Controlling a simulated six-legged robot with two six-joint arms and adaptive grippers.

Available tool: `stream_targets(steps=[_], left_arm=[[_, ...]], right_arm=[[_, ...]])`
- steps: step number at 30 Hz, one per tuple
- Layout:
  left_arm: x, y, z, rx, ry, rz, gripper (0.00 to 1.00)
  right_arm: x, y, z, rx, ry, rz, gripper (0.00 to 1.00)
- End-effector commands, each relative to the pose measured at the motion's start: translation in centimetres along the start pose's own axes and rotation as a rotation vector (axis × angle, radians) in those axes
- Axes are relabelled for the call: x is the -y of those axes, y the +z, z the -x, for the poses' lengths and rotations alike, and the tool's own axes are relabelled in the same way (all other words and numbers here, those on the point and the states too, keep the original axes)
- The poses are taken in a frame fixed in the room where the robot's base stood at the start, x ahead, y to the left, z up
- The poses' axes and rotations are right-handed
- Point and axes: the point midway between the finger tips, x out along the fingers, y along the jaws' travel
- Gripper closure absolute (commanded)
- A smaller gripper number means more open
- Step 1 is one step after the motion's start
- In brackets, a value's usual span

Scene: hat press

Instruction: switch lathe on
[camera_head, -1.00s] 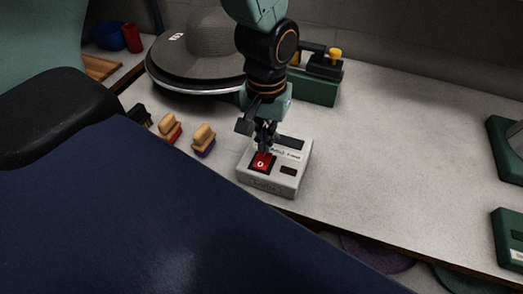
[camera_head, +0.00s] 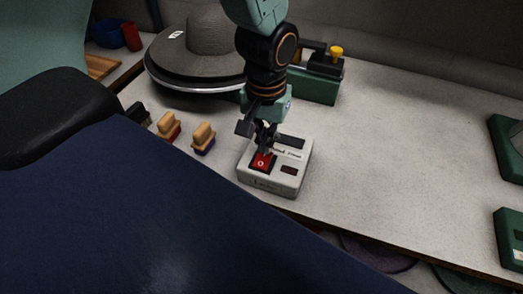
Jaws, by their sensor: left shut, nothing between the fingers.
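A white control box (camera_head: 291,181) sits near the front edge of the bench. It has a red rocker switch (camera_head: 262,162) marked with a 0 and a small dark window beside it. My left gripper (camera_head: 264,149) is shut and empty, pointing down with its fingertips at the far edge of the red switch. I cannot tell whether the tips touch it. The lathe (camera_head: 195,72), a round dark plate with a grey felt hat on it, stands behind to the left, partly hidden by my arm. My right gripper is not in view.
Several wooden-handled brushes (camera_head: 203,138) stand left of the box. A green device with a yellow knob (camera_head: 318,86) stands behind my arm. Green units (camera_head: 508,240) line the right edge. The bench (camera_head: 410,130) is clear between the box and these units.

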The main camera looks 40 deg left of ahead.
Motion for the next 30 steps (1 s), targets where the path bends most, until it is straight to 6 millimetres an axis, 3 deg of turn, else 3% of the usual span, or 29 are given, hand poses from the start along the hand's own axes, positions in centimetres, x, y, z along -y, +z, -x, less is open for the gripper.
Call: stream_targets(steps=[30], left_arm=[[0.0,0.0,-1.4,0.001,0.000,0.000,1.00]], right_arm=[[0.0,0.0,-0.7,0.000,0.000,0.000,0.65]])
